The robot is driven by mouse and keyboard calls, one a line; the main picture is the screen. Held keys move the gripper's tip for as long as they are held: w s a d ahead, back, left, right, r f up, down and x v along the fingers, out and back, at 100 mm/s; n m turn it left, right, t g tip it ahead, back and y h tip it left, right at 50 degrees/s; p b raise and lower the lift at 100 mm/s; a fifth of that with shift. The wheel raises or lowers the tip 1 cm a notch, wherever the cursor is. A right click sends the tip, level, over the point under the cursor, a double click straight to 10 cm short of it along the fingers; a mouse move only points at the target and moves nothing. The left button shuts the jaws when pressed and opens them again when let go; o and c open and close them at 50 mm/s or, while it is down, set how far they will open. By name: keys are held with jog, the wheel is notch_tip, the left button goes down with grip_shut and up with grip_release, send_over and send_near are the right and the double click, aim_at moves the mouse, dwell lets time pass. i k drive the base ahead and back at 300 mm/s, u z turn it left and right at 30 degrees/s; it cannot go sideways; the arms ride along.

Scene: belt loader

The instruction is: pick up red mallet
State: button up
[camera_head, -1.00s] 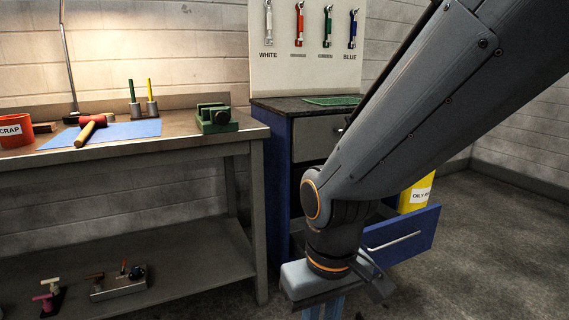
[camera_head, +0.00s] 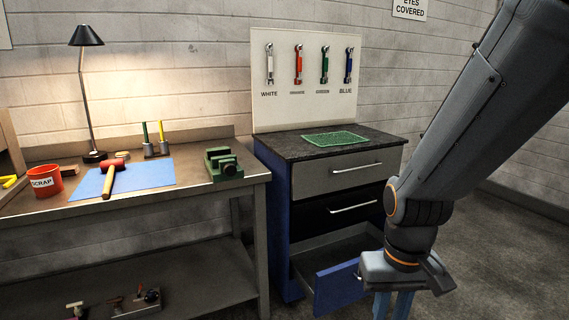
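The red mallet (camera_head: 113,168) lies on a blue mat (camera_head: 148,176) on the workbench at the left. Its red head is toward the back and its wooden handle points toward the bench's front edge. My gripper (camera_head: 393,304) hangs low at the right, in front of the blue cabinet's open bottom drawer and far from the mallet. Its blue fingers are partly cut off by the bottom of the picture. A gap shows between them, with nothing seen in it.
A red scrap bucket (camera_head: 46,181), a desk lamp (camera_head: 88,98), a pen holder (camera_head: 156,149) and a green vise (camera_head: 223,164) stand around the mat. The blue cabinet (camera_head: 273,215) is right of the bench, its bottom drawer (camera_head: 337,288) pulled out. Open floor lies at right.

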aim_at(109, 166)
jog(key=u, duration=1.8)
jog(key=i, duration=1.3)
jog(key=u, duration=0.05)
